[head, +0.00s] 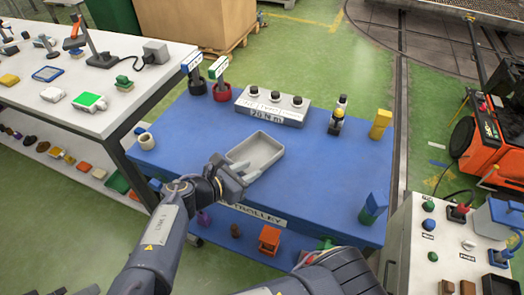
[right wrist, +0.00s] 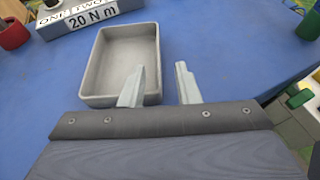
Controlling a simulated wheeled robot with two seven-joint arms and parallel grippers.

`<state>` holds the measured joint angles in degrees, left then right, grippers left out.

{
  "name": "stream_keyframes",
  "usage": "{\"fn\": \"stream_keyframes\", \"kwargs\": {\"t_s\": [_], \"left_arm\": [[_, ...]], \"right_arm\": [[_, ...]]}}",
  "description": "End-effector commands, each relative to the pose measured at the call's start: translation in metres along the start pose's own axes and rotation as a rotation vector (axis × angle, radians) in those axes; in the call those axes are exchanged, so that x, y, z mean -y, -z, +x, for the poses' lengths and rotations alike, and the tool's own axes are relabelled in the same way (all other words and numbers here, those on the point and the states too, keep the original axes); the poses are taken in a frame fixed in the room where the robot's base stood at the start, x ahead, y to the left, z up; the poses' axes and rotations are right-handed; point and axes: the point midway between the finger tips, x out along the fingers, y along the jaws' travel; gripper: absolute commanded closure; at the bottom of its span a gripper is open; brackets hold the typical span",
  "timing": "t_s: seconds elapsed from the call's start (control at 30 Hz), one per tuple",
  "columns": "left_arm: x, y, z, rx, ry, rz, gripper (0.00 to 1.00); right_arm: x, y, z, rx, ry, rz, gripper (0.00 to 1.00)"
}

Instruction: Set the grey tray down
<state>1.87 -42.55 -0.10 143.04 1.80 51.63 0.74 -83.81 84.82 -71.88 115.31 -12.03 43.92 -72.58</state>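The grey tray (head: 258,150) appears to rest flat and empty on the blue trolley top (head: 320,195). It also shows in the right wrist view (right wrist: 120,62). My right gripper (head: 240,178) is at the tray's near left side in the head view. In the right wrist view its two fingers (right wrist: 160,88) stand apart. One finger overlaps the tray's corner and the other is outside the wall, with blue surface showing between the wall and the outer finger. My left gripper is not visible.
A grey panel (head: 272,106) reading 20 N m stands behind the tray. Red (head: 222,90) and dark holders with signs stand at its left. The trolley top right of the tray is clear.

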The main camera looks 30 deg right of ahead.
Motion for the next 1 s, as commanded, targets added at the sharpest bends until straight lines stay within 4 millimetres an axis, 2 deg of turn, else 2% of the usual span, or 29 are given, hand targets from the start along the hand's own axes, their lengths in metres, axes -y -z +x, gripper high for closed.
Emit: {"fn": "stream_keyframes", "kwargs": {"t_s": [0.53,0.67,0.87,1.0], "left_arm": [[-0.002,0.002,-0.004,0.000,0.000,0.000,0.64],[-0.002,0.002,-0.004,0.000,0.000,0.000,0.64],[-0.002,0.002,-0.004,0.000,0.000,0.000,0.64],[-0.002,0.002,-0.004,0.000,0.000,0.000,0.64]], "right_arm": [[-0.002,0.002,0.069,0.002,0.006,0.001,0.71],[-0.003,0.003,0.077,0.001,0.003,0.000,0.71],[-0.003,0.003,0.077,0.000,0.002,0.000,0.71],[-0.003,0.003,0.077,0.000,0.002,0.001,0.88]]}}
